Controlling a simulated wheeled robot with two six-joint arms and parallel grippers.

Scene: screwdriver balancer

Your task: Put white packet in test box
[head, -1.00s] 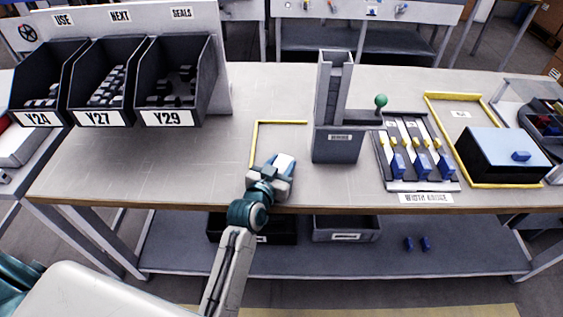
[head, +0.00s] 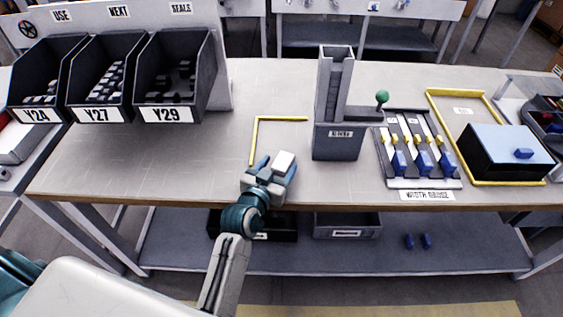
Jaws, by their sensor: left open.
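My left gripper (head: 277,168) is low over the front of the table, near the open yellow corner outline, with blue fingers apart. A small white block (head: 284,160) shows at the fingers. It may be the white packet, but I cannot tell whether it lies on the table between them or is part of the hand. No box is legibly marked as the test box. A grey box with a tall slotted tower (head: 337,141) stands right of the gripper. A black box with a pale blue lid (head: 505,146) sits inside a yellow frame at the right. My right gripper is not in view.
Black bins Y24 (head: 37,115), Y27 (head: 99,115) and Y29 (head: 162,114) hold small parts at the left. A width gauge (head: 420,184) with blue and yellow sliders stands between the tower and yellow frame (head: 436,108). The left-middle tabletop is clear.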

